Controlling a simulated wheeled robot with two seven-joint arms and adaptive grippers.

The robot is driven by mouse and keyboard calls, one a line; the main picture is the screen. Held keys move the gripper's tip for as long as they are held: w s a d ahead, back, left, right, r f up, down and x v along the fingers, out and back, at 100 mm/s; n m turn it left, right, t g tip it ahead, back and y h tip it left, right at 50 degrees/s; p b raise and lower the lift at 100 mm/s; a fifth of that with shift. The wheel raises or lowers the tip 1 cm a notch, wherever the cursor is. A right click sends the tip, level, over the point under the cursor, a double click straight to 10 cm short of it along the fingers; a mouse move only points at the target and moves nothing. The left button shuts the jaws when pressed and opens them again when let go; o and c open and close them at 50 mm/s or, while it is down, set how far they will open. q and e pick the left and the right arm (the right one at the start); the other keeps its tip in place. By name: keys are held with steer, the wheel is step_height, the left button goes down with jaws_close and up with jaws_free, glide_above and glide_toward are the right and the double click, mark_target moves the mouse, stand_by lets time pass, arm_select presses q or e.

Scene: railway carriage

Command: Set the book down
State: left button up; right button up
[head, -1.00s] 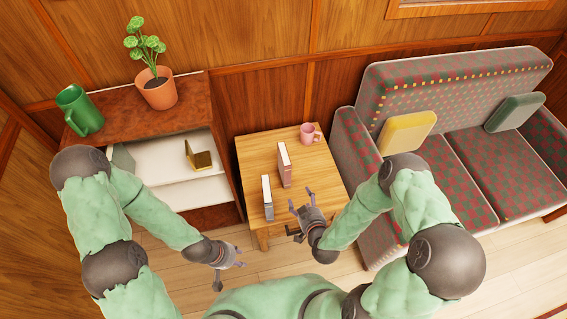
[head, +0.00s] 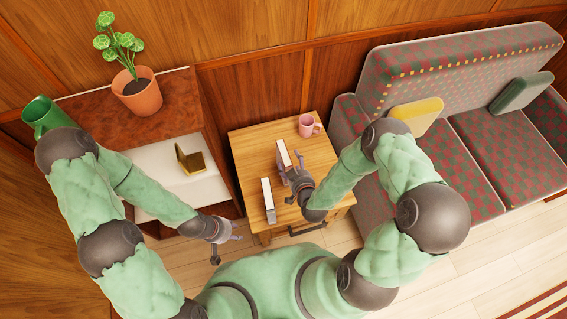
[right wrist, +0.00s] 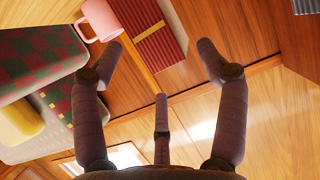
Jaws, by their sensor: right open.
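A red book (head: 283,152) stands upright on the wooden side table (head: 250,140); its ribbed red cover fills the top middle of the right wrist view (right wrist: 155,35). A grey book (head: 267,195) stands upright nearer the table's front; only a sliver shows in the right wrist view (right wrist: 307,5). My right gripper (head: 291,171) is open at the near side of the red book and partly covers it. In the right wrist view its fingers (right wrist: 160,60) are spread, with the red book beyond them. My left gripper (head: 225,245) hangs empty over the floor, left of the table.
A pink mug (head: 308,125) stands at the table's back right, near a right gripper finger in the wrist view. A shelf unit (head: 180,90) at left bears a potted plant (head: 136,92) and a green jug (head: 45,115), with a gold object (head: 190,160) inside. A sofa (head: 450,110) stands right.

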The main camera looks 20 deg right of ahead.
mark_target(286, 154)
steer(key=shift+x, duration=0.8)
steer(key=shift+a+f+b+x, duration=0.15)
steer(key=shift+b+x, duration=0.5)
steer(key=shift+x, duration=0.65)
steer(key=shift+a+f+b+x, duration=0.15)
steer(key=shift+b+x, duration=0.5)
steer(key=shift+x, duration=0.7)
steer(key=shift+s+r, duration=0.1)
steer(key=shift+s, duration=0.1)
steer(key=c, duration=1.4)
jaws_close()
steer(key=shift+w+r, duration=0.1)
steer(key=shift+r, duration=0.05)
